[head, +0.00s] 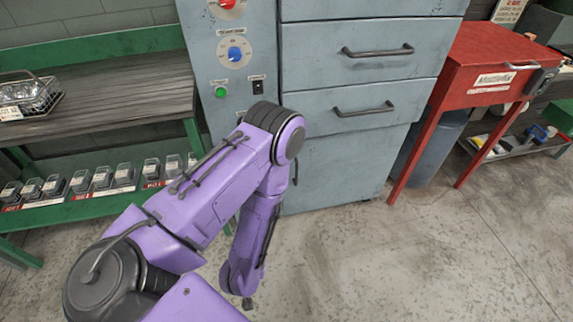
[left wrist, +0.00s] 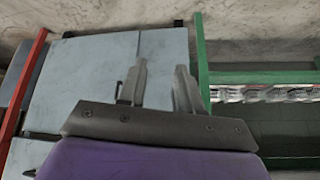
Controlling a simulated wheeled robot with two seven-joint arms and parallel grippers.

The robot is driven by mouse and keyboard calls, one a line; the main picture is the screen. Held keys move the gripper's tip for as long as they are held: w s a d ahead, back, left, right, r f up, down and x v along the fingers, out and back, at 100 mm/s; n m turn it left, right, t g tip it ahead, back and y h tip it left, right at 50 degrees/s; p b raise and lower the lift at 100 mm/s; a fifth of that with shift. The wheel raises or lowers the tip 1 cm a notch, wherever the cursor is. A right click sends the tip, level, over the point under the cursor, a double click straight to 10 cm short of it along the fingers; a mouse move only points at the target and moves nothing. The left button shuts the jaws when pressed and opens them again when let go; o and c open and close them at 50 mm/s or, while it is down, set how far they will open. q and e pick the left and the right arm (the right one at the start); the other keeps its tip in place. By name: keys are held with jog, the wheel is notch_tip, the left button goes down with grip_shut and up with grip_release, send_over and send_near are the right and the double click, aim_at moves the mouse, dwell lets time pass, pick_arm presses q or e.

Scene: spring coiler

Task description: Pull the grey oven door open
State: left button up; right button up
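The grey oven cabinet (head: 345,165) stands in the middle of the head view. Its front has stacked panels with dark bar handles, an upper handle (head: 378,51) and a lower handle (head: 364,109). All visible panels look shut; I cannot tell which one is the oven door. My left arm bends down in front of the cabinet and hides part of its lower left. In the left wrist view my left gripper (left wrist: 159,88) is open and empty, its two fingers apart with the grey front behind them. No handle lies between the fingers. My right gripper is out of view.
A control panel with a blue knob (head: 235,54) and a green button (head: 220,92) is left of the panels. A green bench (head: 121,42) with small boxes below stands at left. A red table (head: 468,62) stands at right. The floor (head: 420,250) in front is clear.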

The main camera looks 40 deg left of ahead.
pick_arm(q)
jog(key=w+f+t+y+b, duration=0.1)
jog(key=w+f+t+b, duration=0.1)
jog(key=w+f+b, duration=0.45)
jog(key=n+t+y+b, duration=0.2)
jog(key=n+y+b, duration=0.4)
jog(key=y+b, duration=0.9)
send_near(297, 175)
notch_tip(297, 175, up, 3)
jog(key=h+b, duration=0.4)
jog(key=b+x, duration=0.1)
jog(key=x, duration=0.2)
jog(key=b+x, duration=0.1)
jog(key=x, duration=0.5)
jog(key=shift+s+a+b, duration=0.15)
jog(key=shift+a+b, duration=0.25)
jog(key=shift+a, duration=0.1)
jog(key=shift+a+r, duration=0.1)
jog(key=shift+a, duration=0.05)
grip_shut()
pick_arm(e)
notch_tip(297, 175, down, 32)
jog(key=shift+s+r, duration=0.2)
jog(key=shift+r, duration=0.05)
